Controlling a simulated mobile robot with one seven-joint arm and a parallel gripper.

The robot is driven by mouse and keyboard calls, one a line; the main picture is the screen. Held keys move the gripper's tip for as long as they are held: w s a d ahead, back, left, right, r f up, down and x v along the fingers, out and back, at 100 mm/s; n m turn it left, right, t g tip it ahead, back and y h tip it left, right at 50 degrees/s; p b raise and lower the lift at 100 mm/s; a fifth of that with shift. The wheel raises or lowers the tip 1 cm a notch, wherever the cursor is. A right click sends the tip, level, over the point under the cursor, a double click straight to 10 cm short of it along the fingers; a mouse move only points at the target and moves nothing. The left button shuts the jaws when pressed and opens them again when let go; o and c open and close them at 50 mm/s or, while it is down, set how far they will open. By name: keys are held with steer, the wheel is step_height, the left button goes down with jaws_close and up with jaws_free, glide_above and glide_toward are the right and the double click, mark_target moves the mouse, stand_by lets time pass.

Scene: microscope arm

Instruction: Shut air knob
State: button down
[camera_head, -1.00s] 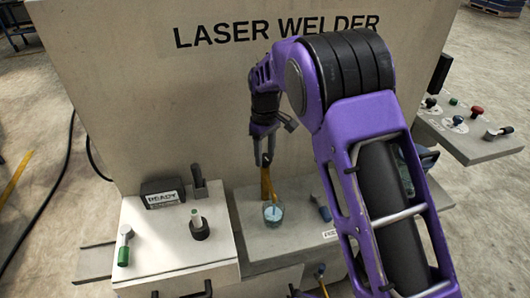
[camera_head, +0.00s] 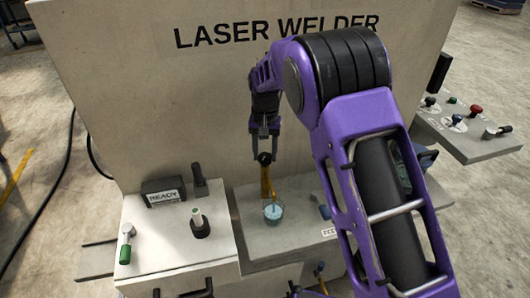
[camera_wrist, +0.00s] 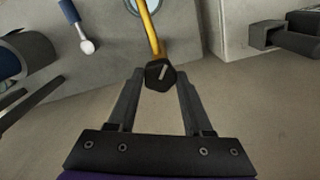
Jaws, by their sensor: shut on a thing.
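The air knob is a black, many-sided knob with a pale bar mark on its face, seen close in the wrist view (camera_wrist: 160,75). It sits at the end of a yellow pipe (camera_wrist: 151,30) and also shows as a small dark knob in the head view (camera_head: 265,158). My gripper (camera_wrist: 158,78) has its two fingers on either side of the knob and is shut on it. In the head view my gripper (camera_head: 265,150) reaches down to the knob above the yellow pipe.
The left box bears a green-handled lever (camera_head: 126,245), a black knob with a pale green top (camera_head: 199,224) and a READY sign (camera_head: 163,194). The LASER WELDER panel (camera_head: 200,90) rises behind.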

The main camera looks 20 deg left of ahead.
mark_target(265, 156)
steer(key=m, duration=0.5)
steer(key=shift+m, duration=0.3)
steer(key=m, duration=0.4)
steer(key=shift+r+m, duration=0.1)
steer(key=shift+m, duration=0.5)
steer(key=shift+c, duration=1.5)
jaws_free()
step_height(265, 156, up, 17)
steer(key=shift+r, duration=0.15)
